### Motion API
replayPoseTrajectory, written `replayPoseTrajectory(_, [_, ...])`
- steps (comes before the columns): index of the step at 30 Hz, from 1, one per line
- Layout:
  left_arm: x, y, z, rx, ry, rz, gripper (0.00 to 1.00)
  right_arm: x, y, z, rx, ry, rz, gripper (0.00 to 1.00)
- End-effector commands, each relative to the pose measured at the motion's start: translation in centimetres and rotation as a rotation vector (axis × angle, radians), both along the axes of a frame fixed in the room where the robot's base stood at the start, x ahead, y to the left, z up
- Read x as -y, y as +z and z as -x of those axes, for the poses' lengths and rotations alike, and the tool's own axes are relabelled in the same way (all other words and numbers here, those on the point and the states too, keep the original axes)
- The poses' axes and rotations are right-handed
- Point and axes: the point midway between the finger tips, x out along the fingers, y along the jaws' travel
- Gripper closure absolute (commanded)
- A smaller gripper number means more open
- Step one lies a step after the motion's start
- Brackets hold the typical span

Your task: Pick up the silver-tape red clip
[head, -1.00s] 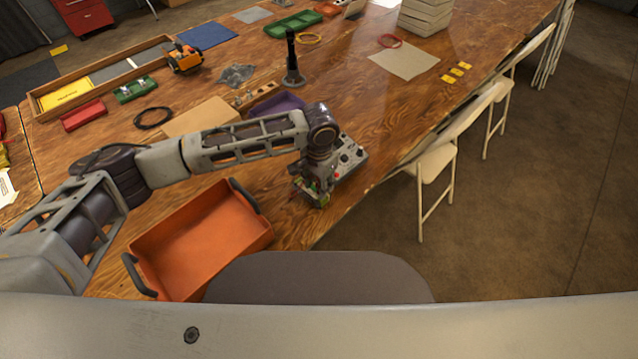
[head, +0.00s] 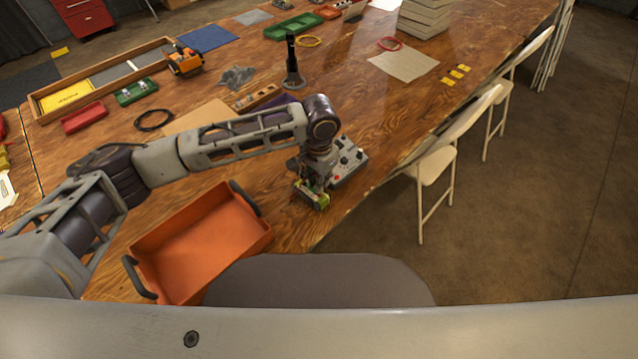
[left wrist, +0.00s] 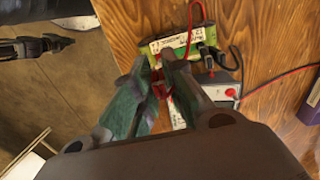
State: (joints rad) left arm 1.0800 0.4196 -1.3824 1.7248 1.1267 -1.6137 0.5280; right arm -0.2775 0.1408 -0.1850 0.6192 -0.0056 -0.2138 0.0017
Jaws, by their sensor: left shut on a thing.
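My left gripper (head: 309,188) is at the near table edge, pointing down beside a grey charger box (head: 349,162). In the left wrist view the gripper (left wrist: 161,65) has its fingers close together around a small red clip (left wrist: 160,90), which is partly hidden between them. Silver tape on the clip cannot be made out. A green battery pack (left wrist: 186,42) with a pale label lies just beyond the fingertips; it also shows in the head view (head: 320,202). The charger box (left wrist: 219,84) is to the right, with black and red leads. My right gripper is not in view.
An orange tray (head: 200,241) with dark handles stands left of the gripper. A black stand (head: 292,70) and a wooden block with holes (head: 256,97) are behind. White folding chairs (head: 440,160) line the right table edge.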

Motion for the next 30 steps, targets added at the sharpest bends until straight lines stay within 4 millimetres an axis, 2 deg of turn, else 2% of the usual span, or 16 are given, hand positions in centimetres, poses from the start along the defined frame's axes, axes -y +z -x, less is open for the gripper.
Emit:
replayPoseTrajectory(9, [0.0, 4.8, 0.0, 0.001, 0.001, 0.001, 1.00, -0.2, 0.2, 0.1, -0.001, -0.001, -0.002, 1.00])
replayPoseTrajectory(15, [0.0, 6.7, 0.0, 0.001, 0.001, 0.001, 1.00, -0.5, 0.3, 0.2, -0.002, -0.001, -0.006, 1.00])
replayPoseTrajectory(30, [0.0, 7.3, 0.0, 0.000, 0.001, 0.000, 1.00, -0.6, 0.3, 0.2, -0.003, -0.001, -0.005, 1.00])
